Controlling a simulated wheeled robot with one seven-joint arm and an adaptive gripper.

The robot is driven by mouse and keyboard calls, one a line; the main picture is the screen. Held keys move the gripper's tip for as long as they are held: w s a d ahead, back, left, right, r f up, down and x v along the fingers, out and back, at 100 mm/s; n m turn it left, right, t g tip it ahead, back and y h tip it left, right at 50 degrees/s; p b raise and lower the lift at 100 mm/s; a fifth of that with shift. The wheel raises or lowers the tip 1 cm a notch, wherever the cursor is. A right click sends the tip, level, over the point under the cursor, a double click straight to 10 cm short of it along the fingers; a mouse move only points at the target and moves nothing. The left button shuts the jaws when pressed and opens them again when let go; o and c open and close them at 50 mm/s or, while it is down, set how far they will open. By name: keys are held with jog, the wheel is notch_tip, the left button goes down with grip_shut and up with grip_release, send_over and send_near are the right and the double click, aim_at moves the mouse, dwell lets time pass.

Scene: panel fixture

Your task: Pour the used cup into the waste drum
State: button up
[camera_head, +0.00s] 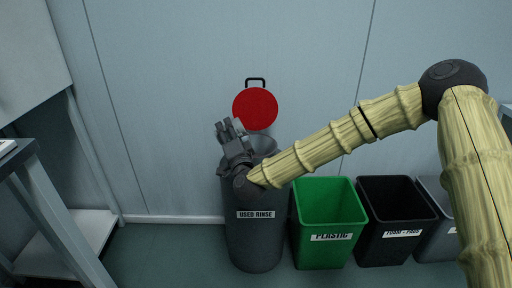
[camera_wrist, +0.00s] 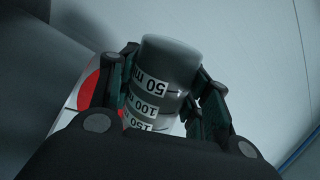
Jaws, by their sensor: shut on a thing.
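The waste drum (camera_head: 255,235) is a dark grey cylinder labelled USED RINSE, standing by the wall in the head view. Its round red lid (camera_head: 255,109) is raised behind the open mouth. My gripper (camera_head: 231,127) is above the drum's left rim. In the wrist view, its fingers are shut around the sides of a grey cup (camera_wrist: 165,75) with white volume marks, 50 ml to 150. The marks read upside down there, with the 50 ml end at the top. In the head view the cup is hidden or not distinguishable from my gripper. Its contents do not show.
A green PLASTIC bin (camera_head: 327,215), a black bin (camera_head: 396,222) and a grey bin (camera_head: 436,225) stand in a row to the right of the drum. A bench frame (camera_head: 55,215) is at the left. The floor between it and the drum is clear.

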jog(key=shift+d+f+m+b, duration=0.1)
jog(key=shift+f+m+b, duration=0.1)
jog(key=shift+m+b, duration=0.5)
dwell(0.5)
jog(key=shift+w+d+r+m+h, duration=0.1)
jog(key=shift+d+r+m+h, duration=0.15)
jog(key=shift+d+m, duration=0.2)
jog(key=shift+w+d+r+m+h, duration=0.15)
jog(key=shift+d+m+h, duration=0.15)
jog(key=shift+m, duration=0.25)
dwell(0.9)
jog(key=shift+d+r+m+t+h, duration=0.3)
jog(key=shift+r+m+h, duration=0.1)
jog(key=shift+m, duration=0.6)
dwell(0.7)
jog(key=shift+a+y, duration=0.1)
jog(key=shift+y, duration=0.15)
